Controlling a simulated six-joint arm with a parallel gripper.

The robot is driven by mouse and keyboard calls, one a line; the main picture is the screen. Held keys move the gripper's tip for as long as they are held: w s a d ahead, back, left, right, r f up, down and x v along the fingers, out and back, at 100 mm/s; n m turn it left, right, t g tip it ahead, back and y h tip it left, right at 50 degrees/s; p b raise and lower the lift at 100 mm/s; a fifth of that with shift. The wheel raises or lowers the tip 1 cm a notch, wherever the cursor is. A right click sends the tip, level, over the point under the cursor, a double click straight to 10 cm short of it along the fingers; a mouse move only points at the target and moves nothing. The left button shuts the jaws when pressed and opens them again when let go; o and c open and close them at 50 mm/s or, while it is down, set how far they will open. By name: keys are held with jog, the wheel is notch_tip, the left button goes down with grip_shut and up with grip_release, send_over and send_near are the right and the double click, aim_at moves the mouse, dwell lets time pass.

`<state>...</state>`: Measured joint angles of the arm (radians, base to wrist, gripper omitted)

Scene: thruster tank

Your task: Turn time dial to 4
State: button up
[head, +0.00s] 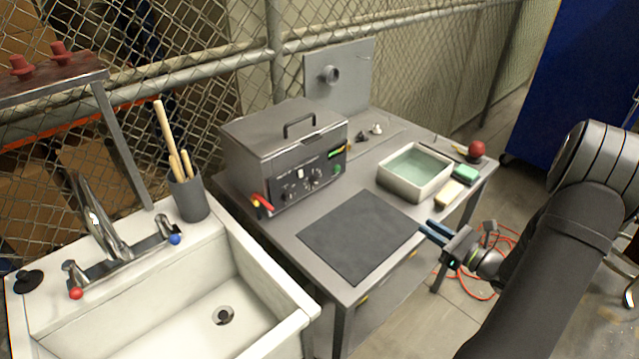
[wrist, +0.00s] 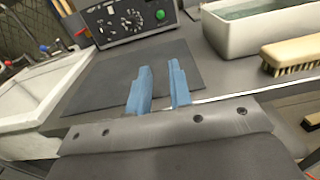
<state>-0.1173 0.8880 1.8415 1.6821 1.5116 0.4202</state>
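The grey ultrasonic-cleaner-like box (head: 285,150) stands on the table with its lid on and a handle on top. Its dark front panel (wrist: 128,22) carries several knobs, a white switch and a green part. A large dial with a marked scale (wrist: 131,19) shows in the wrist view; its numbers are too small to read. In the head view the knobs (head: 316,172) are small. My gripper (head: 430,231) is at the table's front right edge, apart from the panel. Its blue fingers (wrist: 160,86) are parted with nothing between them.
A dark mat (head: 360,237) lies before the box. A white water basin (head: 414,172), a brush (wrist: 291,55) and a green sponge (head: 466,173) are to the right. A white sink (head: 190,300) is at left. The space above the mat is clear.

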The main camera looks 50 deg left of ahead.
aim_at(319, 182)
jog(key=o, duration=0.3)
jog(key=shift+a+r, duration=0.1)
jog(key=shift+a, duration=0.4)
jog(key=o, duration=0.3)
jog(key=s+a+r+m+g+h, duration=0.1)
jog(key=a+m, duration=0.1)
jog(key=a, duration=0.2)
jog(key=s+a+r+m+g+h, duration=0.1)
jog(key=a+m+g, duration=0.1)
jog(key=a, duration=0.3)
jog(key=s+a+r+m+g, duration=0.1)
jog(key=a+r+m, duration=0.1)
jog(key=a+m, duration=0.2)
jog(key=shift+s+a+g+h, duration=0.1)
jog(key=shift+a+g+h, duration=0.25)
jog(key=shift+a, duration=0.25)
jog(key=x, duration=1.7)
jog(key=shift+a+f, duration=0.15)
jog(key=c, duration=1)
